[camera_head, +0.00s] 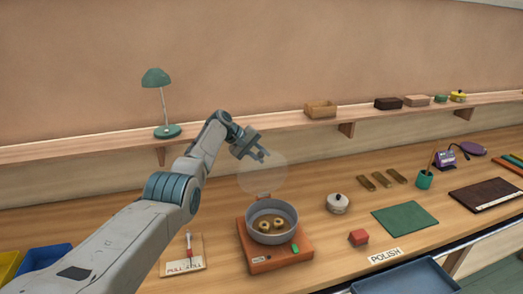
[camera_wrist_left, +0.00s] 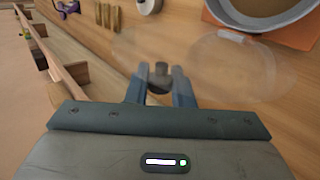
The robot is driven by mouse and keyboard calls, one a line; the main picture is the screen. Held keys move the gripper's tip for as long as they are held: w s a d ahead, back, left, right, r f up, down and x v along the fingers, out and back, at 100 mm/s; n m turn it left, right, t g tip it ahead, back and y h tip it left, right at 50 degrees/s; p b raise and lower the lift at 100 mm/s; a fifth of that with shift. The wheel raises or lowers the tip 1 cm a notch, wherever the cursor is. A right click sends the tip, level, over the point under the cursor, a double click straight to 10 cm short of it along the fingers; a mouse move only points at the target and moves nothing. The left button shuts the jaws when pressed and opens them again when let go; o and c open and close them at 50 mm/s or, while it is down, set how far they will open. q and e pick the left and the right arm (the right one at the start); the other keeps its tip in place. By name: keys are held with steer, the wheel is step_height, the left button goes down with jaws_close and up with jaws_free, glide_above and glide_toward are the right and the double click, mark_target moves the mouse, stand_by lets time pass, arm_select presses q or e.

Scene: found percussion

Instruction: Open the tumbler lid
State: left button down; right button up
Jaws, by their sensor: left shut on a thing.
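My left gripper (camera_head: 258,155) is shut on the dark knob of a clear round lid (camera_head: 262,175). It holds the lid in the air, apart from the tumbler and above its back edge in the head view. The grey tumbler bowl (camera_head: 288,236) stands uncovered on an orange base, with brass-coloured rounded pieces (camera_head: 265,226) inside. In the left wrist view, the fingers (camera_wrist_left: 160,88) close around the knob (camera_wrist_left: 160,74), and the lid (camera_wrist_left: 235,65) shows as a faint see-through disc. The bowl's rim (camera_wrist_left: 230,15) shows at the top. My right gripper is not in view.
The shelf (camera_head: 285,120) runs behind. Bare bench lies around the tumbler.

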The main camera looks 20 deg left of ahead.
arm_select(q)
steer(key=shift+w+f, duration=0.1)
stand_by(0.4)
steer(key=c, duration=1.5)
jaws_free()
steer(key=shift+o, duration=1)
steer(key=shift+a+r, duration=0.3)
steer(key=shift+r, duration=0.05)
steer(key=b+v, duration=0.3)
steer(key=v, duration=0.7)
steer(key=shift+b, duration=0.4)
